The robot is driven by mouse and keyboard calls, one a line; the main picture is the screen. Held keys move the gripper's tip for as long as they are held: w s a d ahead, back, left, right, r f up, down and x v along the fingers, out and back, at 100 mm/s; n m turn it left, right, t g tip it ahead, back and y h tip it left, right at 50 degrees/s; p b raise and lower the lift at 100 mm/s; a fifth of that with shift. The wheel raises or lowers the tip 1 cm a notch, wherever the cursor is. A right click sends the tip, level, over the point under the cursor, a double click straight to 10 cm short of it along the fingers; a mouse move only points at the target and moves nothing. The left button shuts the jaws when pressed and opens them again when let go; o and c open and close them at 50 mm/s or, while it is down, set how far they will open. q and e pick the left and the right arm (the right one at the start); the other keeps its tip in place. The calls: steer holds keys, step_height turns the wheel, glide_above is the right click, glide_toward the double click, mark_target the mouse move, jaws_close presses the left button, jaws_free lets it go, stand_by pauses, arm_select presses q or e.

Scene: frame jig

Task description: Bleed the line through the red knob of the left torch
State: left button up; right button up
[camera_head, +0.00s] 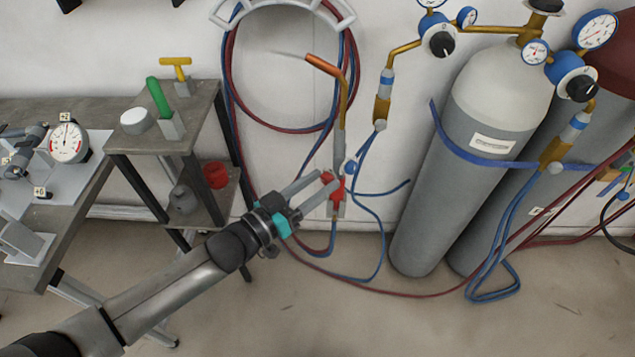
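The left torch (341,130) hangs upright against the wall in the middle of the head view, with a copper tip and brass neck. A faint pale streak runs left from its tip. Its red knob (329,177) is low on the torch, with a blue knob (350,167) just above and to the right. My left gripper (325,185) reaches in from the left with its fingers at the red knob. The fingers look apart, one on the upper side and one on the lower. I cannot tell whether they press on the knob. My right gripper is not in view.
Grey gas cylinders (484,130) with gauges stand to the right, with a blue strap (465,153). Blue and red hoses loop around the torch and across the floor. A small shelf table (150,145) and a workbench (75,205) stand to the left.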

arm_select(q)
jaws_close()
steer(key=shift+m, duration=0.3)
stand_by(0.3)
steer(key=m+p, duration=0.1)
steer(key=m, duration=0.2)
steer(key=shift+m, duration=0.3)
steer(key=m, duration=0.4)
steer(key=shift+s+m, duration=0.1)
steer(key=shift+m, duration=0.2)
steer(key=m, duration=0.5)
steer(key=shift+d+f, duration=0.1)
steer(key=m, duration=0.4)
steer(key=shift+f, duration=0.1)
steer(key=shift+m+b, duration=0.5)
steer(key=shift+m, duration=1)
